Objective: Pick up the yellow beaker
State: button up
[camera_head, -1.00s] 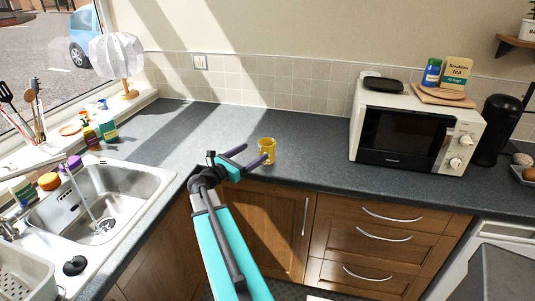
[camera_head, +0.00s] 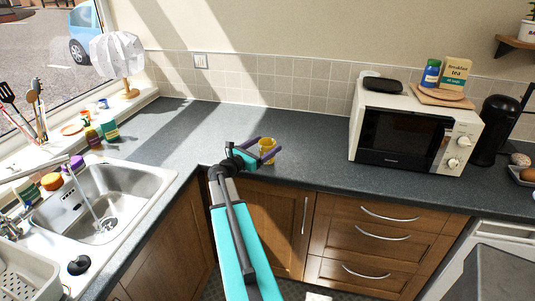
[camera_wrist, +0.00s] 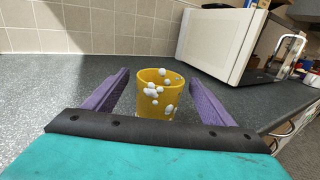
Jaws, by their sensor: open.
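The yellow beaker (camera_head: 267,146) stands upright on the dark grey worktop, near its front edge. In the wrist view the beaker (camera_wrist: 154,104) has white spots on its side and sits between the two purple fingers. My gripper (camera_head: 263,149) is open, with one finger on each side of the beaker. In the wrist view both fingers of the gripper (camera_wrist: 157,92) look apart from it, with a gap on each side.
A microwave (camera_head: 408,128) stands to the right of the beaker. A sink (camera_head: 108,190) with running water lies to the left. The tiled wall (camera_head: 290,80) is behind. The worktop (camera_head: 190,130) left of the beaker is clear.

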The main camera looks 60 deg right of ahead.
aim_at(272, 141)
jog(key=shift+d, duration=0.1)
jog(key=shift+s+d+r+p, duration=0.1)
jog(key=shift+d+p, duration=0.3)
jog(key=shift+d, duration=0.1)
jog(key=shift+s+d+p, duration=0.2)
jog(key=shift+d+p, duration=0.25)
jog(key=shift+d, duration=0.55)
jog(key=shift+s+d+p, duration=0.15)
jog(key=shift+d+p, duration=0.3)
jog(key=shift+d, duration=0.55)
jog(key=c, duration=1.2)
jog(key=shift+o, duration=0.2)
